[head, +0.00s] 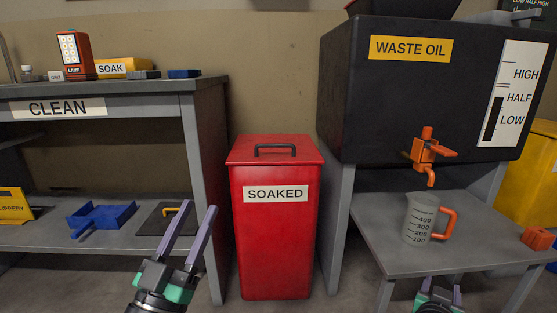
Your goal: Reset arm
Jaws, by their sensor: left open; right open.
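My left gripper (189,240) is in the lower left of the head view, its two purple fingers spread and pointing up and to the right. Nothing shows between its fingers. It is in front of the bench's lower shelf and left of the red SOAKED bin (276,235). My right gripper (441,292) shows at the bottom edge, in front of the low grey stand (405,262).
A measuring jug (421,215) with an orange handle stands on the grey stand, below the orange tap (427,150) of the black WASTE OIL tank (370,100). The CLEAN bench (150,86) at left holds a lamp (74,55) and a SOAK box (127,66). A blue dustpan (103,216) lies below.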

